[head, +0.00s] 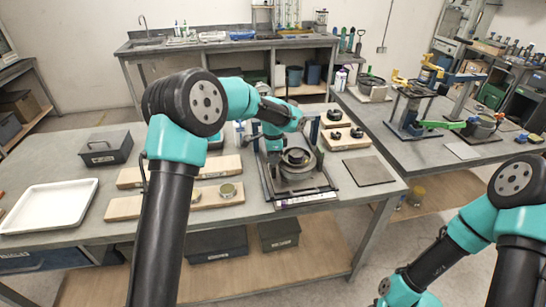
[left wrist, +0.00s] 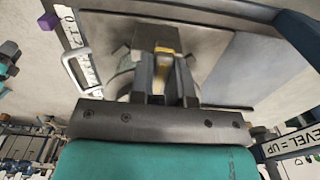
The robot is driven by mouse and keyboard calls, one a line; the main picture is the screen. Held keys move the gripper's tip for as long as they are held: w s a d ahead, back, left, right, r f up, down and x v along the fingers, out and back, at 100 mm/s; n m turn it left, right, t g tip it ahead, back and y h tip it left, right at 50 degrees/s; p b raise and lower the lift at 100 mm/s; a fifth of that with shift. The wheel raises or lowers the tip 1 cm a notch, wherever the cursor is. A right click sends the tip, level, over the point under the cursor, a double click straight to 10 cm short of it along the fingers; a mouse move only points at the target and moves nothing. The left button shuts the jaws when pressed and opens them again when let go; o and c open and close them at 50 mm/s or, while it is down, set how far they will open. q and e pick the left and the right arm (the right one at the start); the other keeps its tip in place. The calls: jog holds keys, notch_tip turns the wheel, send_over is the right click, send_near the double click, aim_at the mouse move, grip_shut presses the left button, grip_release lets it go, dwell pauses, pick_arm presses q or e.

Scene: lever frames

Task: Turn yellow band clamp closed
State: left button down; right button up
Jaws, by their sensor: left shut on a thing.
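In the left wrist view, my left gripper (left wrist: 165,68) is shut on a small yellow piece (left wrist: 162,48), which looks like the yellow band clamp's lever. Only a little of it shows between the dark fingers. A grey round body lies behind the fingers, largely hidden by them. In the head view, my left arm reaches over a fixture with a round metal body (head: 303,172) on a dark base plate (head: 325,187). There the clamp cannot be made out, and my wrist hides the fingertips. My right arm stands at the lower right, its gripper out of view.
On the grey bench, a white tray (head: 45,207) and a dark bin (head: 104,147) lie left of wooden boards (head: 125,207) with round parts. A flat grey plate (head: 369,171) lies right of the fixture. Another bench with a yellow-and-blue device (head: 412,108) stands at right.

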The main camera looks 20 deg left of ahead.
pick_arm(q)
jog(key=shift+n, duration=0.4)
jog(key=c, duration=1.4)
grip_release()
jog(key=shift+o, duration=0.2)
jog(key=shift+r, duration=0.1)
notch_tip(320, 180, up, 17)
jog(key=shift+r, duration=0.15)
jog(key=shift+d, duration=0.1)
